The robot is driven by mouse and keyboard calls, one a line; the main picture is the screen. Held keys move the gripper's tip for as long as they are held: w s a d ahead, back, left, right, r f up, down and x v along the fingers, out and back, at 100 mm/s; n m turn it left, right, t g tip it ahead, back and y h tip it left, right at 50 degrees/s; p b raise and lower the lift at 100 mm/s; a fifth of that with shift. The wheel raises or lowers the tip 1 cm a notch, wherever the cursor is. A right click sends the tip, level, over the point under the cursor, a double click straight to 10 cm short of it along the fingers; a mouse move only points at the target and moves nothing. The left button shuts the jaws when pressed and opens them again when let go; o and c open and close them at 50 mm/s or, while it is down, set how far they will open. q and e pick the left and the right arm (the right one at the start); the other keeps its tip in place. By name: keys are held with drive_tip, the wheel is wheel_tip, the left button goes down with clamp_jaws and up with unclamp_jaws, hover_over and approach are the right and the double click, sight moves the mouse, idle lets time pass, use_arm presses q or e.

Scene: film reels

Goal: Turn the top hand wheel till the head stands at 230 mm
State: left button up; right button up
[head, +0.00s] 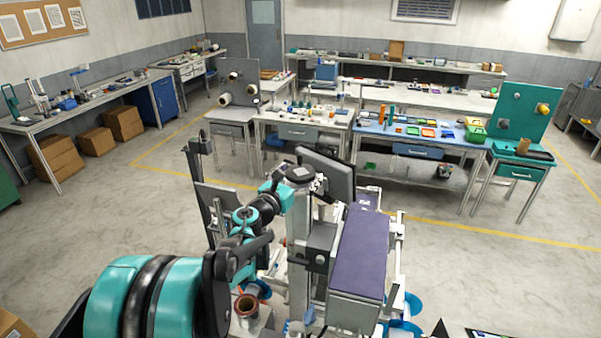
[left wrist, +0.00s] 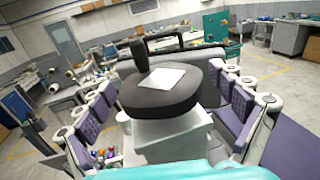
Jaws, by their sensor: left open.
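The top hand wheel (head: 301,172) is a dark round disc with a pale square plate on top, at the upper end of a grey column (head: 298,225). In the left wrist view the wheel (left wrist: 160,95) fills the middle, and an upright black knob (left wrist: 139,54) stands at its far left edge. My left gripper (left wrist: 166,108) is open, with its purple-padded fingers to either side of the wheel. I cannot tell whether a pad touches the rim. No readable height scale shows, so the head's height cannot be told. My right gripper is not in view.
A dark flat panel (head: 328,172) stands close behind and right of the wheel. Workbenches with small items, such as the blue-topped bench (head: 420,132), stand at the back. Cardboard boxes (head: 56,160) lie at the left. Open floor (head: 120,215) lies between.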

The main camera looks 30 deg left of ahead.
use_arm(q)
drive_tip(key=c, duration=1.2)
drive_tip(key=shift+o, duration=0.2)
drive_tip(key=shift+a+m+g+h+b, duration=0.15)
drive_tip(key=shift+m+g+h+b, duration=0.15)
drive_tip(key=shift+m+h+b, duration=1.5)
drive_tip(key=shift+m+g+h, duration=0.45)
drive_tip(key=shift+m+h, duration=0.15)
drive_tip(key=shift+h, duration=0.75)
drive_tip(key=shift+m+g+h, duration=0.45)
drive_tip(key=shift+m+h, duration=0.15)
drive_tip(key=shift+h, duration=0.75)
drive_tip(key=shift+h, duration=0.3)
